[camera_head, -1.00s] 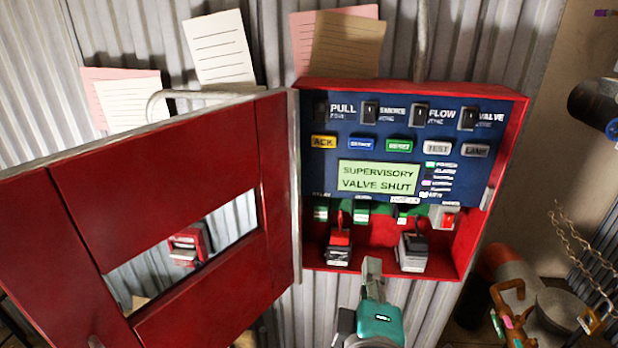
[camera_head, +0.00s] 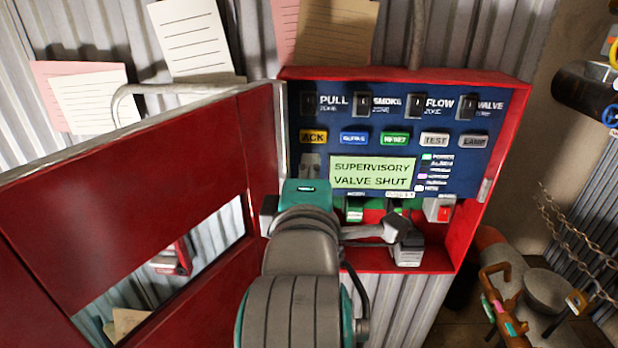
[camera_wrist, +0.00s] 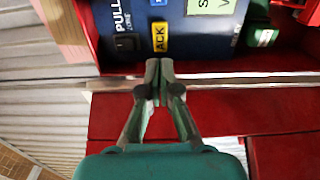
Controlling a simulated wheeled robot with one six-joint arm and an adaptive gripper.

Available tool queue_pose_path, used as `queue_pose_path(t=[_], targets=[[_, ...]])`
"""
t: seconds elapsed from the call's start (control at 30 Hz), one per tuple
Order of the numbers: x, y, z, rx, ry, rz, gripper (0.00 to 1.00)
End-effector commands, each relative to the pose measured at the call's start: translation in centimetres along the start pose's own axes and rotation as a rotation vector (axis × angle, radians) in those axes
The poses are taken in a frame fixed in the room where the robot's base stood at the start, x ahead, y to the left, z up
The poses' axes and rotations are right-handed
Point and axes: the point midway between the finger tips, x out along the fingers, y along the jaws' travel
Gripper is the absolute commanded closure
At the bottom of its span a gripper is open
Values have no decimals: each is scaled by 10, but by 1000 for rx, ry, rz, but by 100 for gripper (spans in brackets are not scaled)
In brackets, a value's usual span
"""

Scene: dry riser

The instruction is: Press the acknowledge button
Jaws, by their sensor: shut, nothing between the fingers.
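The yellow acknowledge button (camera_head: 313,137), marked ACK, is at the left of the button row on the blue panel (camera_head: 470,170). In the wrist view the ACK button (camera_wrist: 159,37) lies just beyond my fingertips. My gripper (camera_head: 310,162) is shut and empty, its tips just below the button in the head view. In the wrist view my gripper (camera_wrist: 159,66) shows a small gap in the picture between tips and button; contact cannot be told. The display (camera_head: 372,173) reads SUPERVISORY VALVE SHUT.
The red cabinet door (camera_head: 150,180) stands open at the left, its edge close to my gripper. Other buttons, including a blue one (camera_head: 354,138) and a green one (camera_head: 394,139), continue the row rightward. A grey battery-like block (camera_head: 407,250) sits on the cabinet floor.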

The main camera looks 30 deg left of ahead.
Motion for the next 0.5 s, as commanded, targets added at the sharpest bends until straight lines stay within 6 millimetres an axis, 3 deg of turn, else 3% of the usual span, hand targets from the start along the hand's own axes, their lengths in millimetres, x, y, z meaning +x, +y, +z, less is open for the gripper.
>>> queue_pose_path(t=[0.5], targets=[[60,-1,1,0,-1,-1,100]])
